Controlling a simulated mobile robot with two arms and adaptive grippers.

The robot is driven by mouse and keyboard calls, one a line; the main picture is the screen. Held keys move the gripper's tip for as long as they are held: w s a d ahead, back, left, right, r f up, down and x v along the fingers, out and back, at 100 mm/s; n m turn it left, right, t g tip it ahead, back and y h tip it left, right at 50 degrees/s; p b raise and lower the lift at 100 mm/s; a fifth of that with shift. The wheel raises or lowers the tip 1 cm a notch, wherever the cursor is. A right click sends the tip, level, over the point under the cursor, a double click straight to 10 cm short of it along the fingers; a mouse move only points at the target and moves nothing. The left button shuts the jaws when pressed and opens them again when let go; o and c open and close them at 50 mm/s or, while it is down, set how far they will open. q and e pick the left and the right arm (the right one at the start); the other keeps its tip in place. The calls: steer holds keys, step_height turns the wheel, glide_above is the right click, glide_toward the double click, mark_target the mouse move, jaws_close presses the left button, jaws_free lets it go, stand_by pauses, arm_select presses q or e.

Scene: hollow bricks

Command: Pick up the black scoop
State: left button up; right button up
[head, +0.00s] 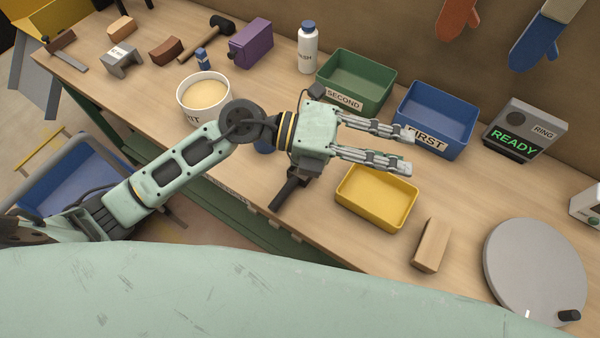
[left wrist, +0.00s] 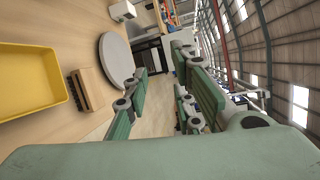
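A black bar-shaped piece (head: 287,193), which looks like the black scoop's handle, shows at the table's front edge in the head view. Its upper end is hidden behind my left gripper's body, so I cannot see a bowl. My left gripper (head: 408,151) is open and empty. Its fingers point right, above the table between the blue and yellow trays, well away from the black piece. In the left wrist view the fingers are apart with nothing between them, and no scoop shows there. My right gripper is in neither view.
Green (head: 345,96) and blue (head: 433,119) bins are behind. A white tub (head: 204,113) is left. A blue item behind my arm is mostly hidden.

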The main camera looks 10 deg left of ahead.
arm_select(q)
step_height(320, 180, down, 6)
steer(key=a+f+m+g+y, duration=0.1)
steer(key=a+m+y, duration=0.1)
steer(key=a+y, duration=0.15)
steer(key=y, duration=1)
glide_above(286, 187)
steer(key=a, duration=0.2)
step_height(286, 187, down, 10)
steer(key=shift+g, duration=0.4)
steer(key=p+x, duration=0.1)
steer(key=x, duration=0.1)
steer(key=p+x, duration=0.1)
steer(key=x, duration=0.1)
steer(key=p+x, duration=0.1)
steer(key=x, duration=0.1)
steer(key=shift+w+f, duration=0.25)
steer(key=shift+f, duration=0.15)
steer(key=shift+d+f, duration=0.15)
steer(key=shift+f, duration=0.25)
steer(key=shift+c, duration=0.2)
jaws_close()
